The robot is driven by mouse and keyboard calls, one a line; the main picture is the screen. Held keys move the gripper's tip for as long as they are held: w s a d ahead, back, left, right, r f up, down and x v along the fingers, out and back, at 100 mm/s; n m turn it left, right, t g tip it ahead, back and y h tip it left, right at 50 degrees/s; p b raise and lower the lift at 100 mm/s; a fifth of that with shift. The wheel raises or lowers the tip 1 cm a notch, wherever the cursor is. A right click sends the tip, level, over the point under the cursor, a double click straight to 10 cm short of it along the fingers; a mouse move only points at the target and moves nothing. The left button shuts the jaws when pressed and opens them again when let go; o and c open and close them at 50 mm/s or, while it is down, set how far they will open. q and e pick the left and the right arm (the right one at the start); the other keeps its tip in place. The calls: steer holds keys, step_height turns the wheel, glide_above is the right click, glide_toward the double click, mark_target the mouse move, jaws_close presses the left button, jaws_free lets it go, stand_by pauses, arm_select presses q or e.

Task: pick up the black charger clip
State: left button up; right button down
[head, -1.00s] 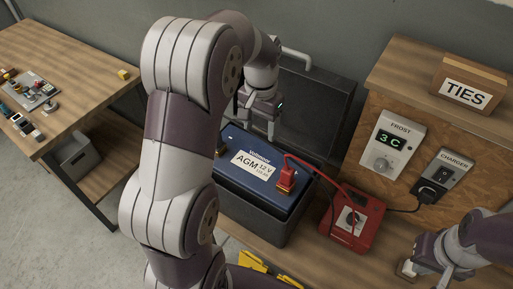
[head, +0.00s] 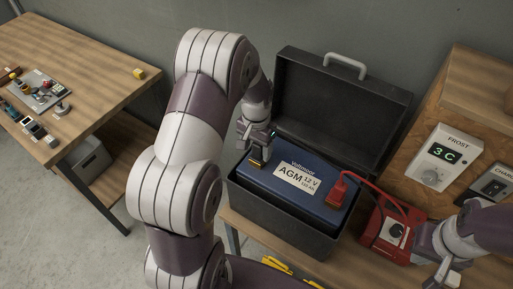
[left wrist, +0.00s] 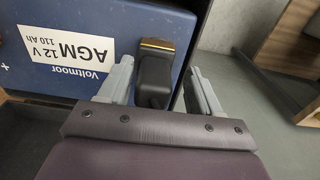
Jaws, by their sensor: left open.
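The black charger clip (left wrist: 153,75) sits on the left end of the blue battery (head: 296,184), and its brass jaw edge shows at the battery's rim. In the left wrist view it lies between the two fingers of my left gripper (left wrist: 160,80), with a gap visible on the right side. My left gripper (head: 256,148) is open and reaches down over the clip, which is mostly hidden in the head view. My right gripper (head: 436,266) is at the lower right, near the bench; its finger gap is unclear.
The battery stands in a black case (head: 278,220) with its lid (head: 345,105) open behind. A red clip (head: 340,188) sits at the battery's right end, cabled to a red charger (head: 388,232). A wooden panel (head: 478,125) is at the right, a separate workbench (head: 95,70) at the left.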

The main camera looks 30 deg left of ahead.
arm_select(q)
steer(key=shift+d, duration=0.2)
steer(key=shift+c, duration=0.3)
steer(key=shift+d+r, duration=0.1)
steer(key=shift+d, duration=0.2)
steer(key=c, duration=1)
steer(key=shift+a, duration=0.3)
steer(key=shift+c, duration=0.2)
